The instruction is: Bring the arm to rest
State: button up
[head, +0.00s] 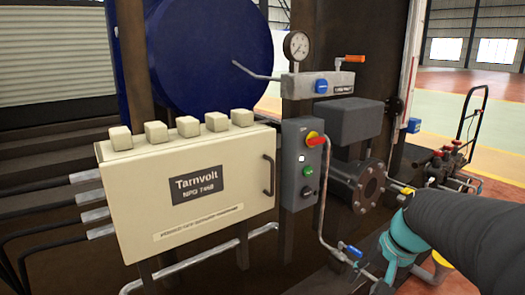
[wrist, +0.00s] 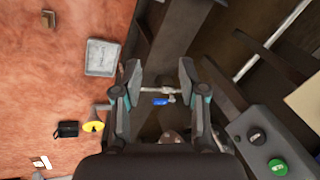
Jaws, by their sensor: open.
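My gripper (wrist: 159,72) is open in the wrist view, with its two dark fingers apart and nothing held between them. Beyond the gap between the fingers a small blue valve handle (wrist: 161,101) sits on a metal pipe. I cannot tell how far it is from the fingers. In the head view my arm, a black sleeve with a teal joint, reaches in from the right edge, low in front of the pipework. The fingers cannot be made out there.
A cream cabinet (head: 195,195) and a grey control box (head: 303,165) with a red-orange switch stand left of my arm. A gauge (head: 297,45) is above them. A flanged pump (head: 368,185) is close to my arm. A grey tray (wrist: 101,57) lies on the reddish floor.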

jog(key=s+a+r+n+t+h+p, duration=0.1)
jog(key=s+a+r+n, duration=0.1)
jog(key=s, duration=0.4)
jog(key=s+a+r+n+t+h+p, duration=0.1)
jog(key=s+a+r+n, duration=0.1)
jog(key=s, duration=0.5)
jog(key=shift+a+r+n+t+h, duration=0.2)
jog(key=shift+a+n+t+h, duration=0.1)
jog(key=shift+a+n, duration=0.75)
